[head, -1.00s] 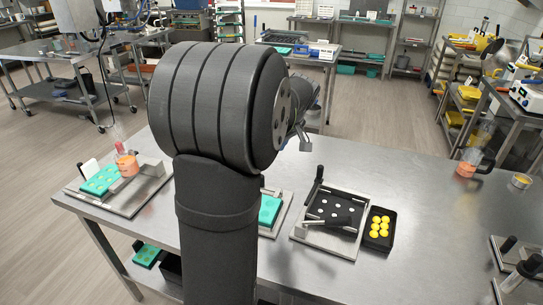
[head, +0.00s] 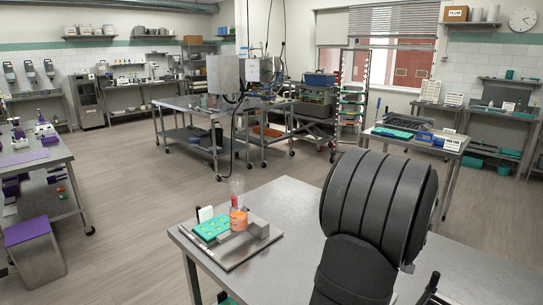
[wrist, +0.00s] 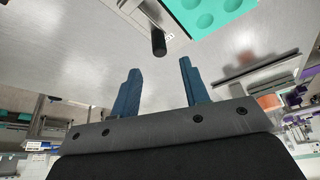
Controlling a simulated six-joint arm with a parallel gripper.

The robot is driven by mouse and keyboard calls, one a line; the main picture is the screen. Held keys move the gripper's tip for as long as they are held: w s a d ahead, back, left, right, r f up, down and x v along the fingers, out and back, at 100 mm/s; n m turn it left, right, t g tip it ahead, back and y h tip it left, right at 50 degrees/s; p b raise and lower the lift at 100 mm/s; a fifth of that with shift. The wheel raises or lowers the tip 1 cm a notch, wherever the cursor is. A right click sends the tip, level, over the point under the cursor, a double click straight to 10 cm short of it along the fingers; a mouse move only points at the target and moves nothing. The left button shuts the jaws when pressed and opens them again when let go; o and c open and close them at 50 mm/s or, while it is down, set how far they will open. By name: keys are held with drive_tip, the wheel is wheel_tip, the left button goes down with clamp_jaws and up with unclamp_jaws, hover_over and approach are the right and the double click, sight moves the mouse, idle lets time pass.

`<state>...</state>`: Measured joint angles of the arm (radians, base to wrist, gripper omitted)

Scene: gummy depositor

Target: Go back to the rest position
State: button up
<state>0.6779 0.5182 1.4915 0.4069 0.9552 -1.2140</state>
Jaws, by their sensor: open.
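My gripper (wrist: 158,90) shows in the wrist view with its two blue fingers spread apart and nothing between them. The steel tabletop lies beyond the fingertips. A black handle (wrist: 159,42) and part of a teal mold (wrist: 212,12) show past the fingers, at the top of the wrist view. In the head view my dark arm rises at the lower right, and my gripper is out of sight there.
The steel table (head: 290,205) carries a metal plate (head: 240,254) with a teal mold (head: 213,228) and an orange-filled container (head: 239,219). The table's middle is clear. Other workbenches and shelves stand farther back, with open floor between.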

drive_tip(key=x, duration=0.8)
drive_tip(key=shift+w+f, duration=0.1)
drive_tip(key=shift+f, duration=0.2)
drive_tip(key=shift+r, duration=0.1)
drive_tip(key=v, duration=1.8)
drive_tip(key=x, duration=1.8)
drive_tip(key=shift+w, duration=0.15)
drive_tip(key=shift+w+d+m+h, duration=0.2)
drive_tip(key=shift+d+m+h, duration=0.1)
drive_tip(key=shift+m, duration=0.45)
drive_tip(key=shift+w+d+m+h, duration=0.2)
drive_tip(key=shift+d+m, duration=0.1)
drive_tip(key=shift+m, duration=0.45)
drive_tip(key=shift+s, duration=0.1)
